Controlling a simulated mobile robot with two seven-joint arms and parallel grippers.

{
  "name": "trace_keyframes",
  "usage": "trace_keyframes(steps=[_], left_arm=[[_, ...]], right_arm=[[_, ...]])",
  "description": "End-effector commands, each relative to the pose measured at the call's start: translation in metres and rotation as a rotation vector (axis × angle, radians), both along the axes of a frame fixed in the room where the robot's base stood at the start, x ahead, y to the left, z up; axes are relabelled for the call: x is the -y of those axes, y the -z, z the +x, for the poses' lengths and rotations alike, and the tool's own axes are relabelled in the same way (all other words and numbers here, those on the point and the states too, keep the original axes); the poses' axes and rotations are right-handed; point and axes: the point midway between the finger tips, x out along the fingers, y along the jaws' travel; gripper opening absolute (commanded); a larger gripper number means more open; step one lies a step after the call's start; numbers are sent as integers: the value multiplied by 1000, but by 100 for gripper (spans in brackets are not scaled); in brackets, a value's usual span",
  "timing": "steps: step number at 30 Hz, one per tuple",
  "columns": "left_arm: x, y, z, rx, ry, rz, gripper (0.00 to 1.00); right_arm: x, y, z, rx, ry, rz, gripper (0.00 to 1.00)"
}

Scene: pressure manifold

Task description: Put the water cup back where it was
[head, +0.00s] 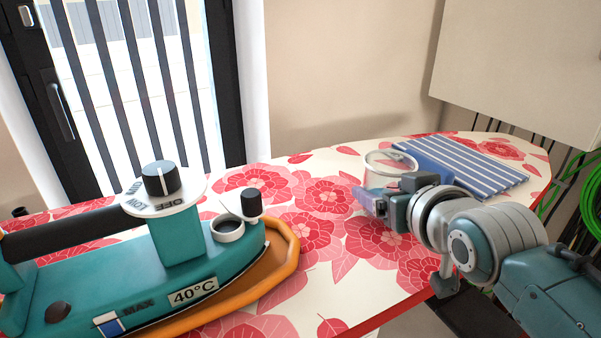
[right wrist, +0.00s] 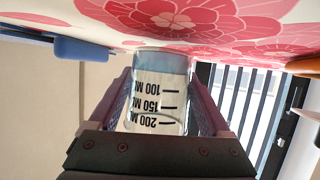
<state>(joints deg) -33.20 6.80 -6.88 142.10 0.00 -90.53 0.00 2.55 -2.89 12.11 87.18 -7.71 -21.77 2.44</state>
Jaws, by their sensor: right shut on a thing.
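The water cup (head: 391,161) is a clear measuring cup toward the far side of the ironing board in the head view. In the right wrist view the cup (right wrist: 160,95) sits between the two fingers, with black marks from 100 to 200 ML and a bluish band at its base end. My right gripper (head: 372,198) is shut on the cup; it also shows in the right wrist view (right wrist: 160,105). The cup's base is at or close to the flowered board (head: 330,265); I cannot tell if it touches. My left gripper is not in view.
A large teal iron (head: 60,285) with a dial and an open white-rimmed filler (head: 228,228) stands on an orange-edged rest (head: 285,250) at left. A blue striped cloth (head: 470,168) lies just right of the cup. The board's middle is clear. Green cables (head: 590,200) hang at right.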

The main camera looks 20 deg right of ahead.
Motion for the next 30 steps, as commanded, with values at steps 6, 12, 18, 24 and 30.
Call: trace_keyframes(steps=[6,12,18,24,30], left_arm=[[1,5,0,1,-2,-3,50],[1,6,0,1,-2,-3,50],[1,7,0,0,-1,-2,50],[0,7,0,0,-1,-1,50],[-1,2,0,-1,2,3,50]], right_arm=[[0,14,0,3,0,-1,10],[0,14,0,2,0,0,10],[0,16,0,1,0,0,94],[0,16,0,1,0,0,100],[-1,11,-4,0,-1,0,100]])
